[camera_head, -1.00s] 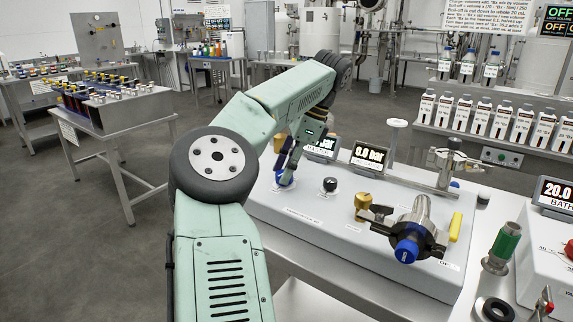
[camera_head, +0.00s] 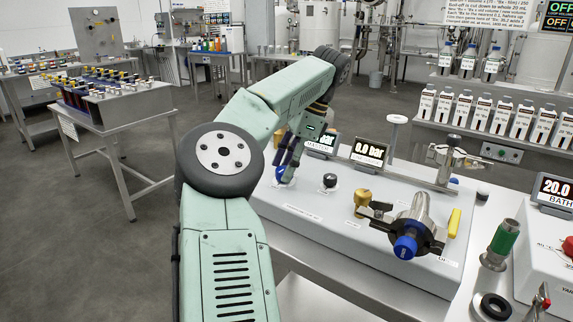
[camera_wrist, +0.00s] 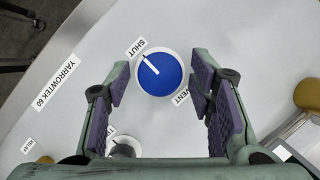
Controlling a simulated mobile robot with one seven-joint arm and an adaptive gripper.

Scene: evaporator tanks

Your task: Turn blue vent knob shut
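The blue vent knob (camera_wrist: 160,72) is round with a white pointer line. It sits on the pale panel between a SHUT label (camera_wrist: 136,47) at its upper left and a VENT label (camera_wrist: 181,97) at its lower right. The line points to the upper left, toward SHUT. My gripper (camera_wrist: 162,84) is open, with one purple-padded finger on each side of the knob and a visible gap to each. In the head view the knob (camera_head: 281,174) shows partly below my gripper (camera_head: 287,166), whose fingers point down at it. No contact shows.
A small black knob (camera_head: 330,181) stands just right of the vent knob. A brass knob (camera_head: 362,198) and a metal valve with a blue cap (camera_head: 405,246) are farther right on the panel. Two displays (camera_head: 368,152) stand behind.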

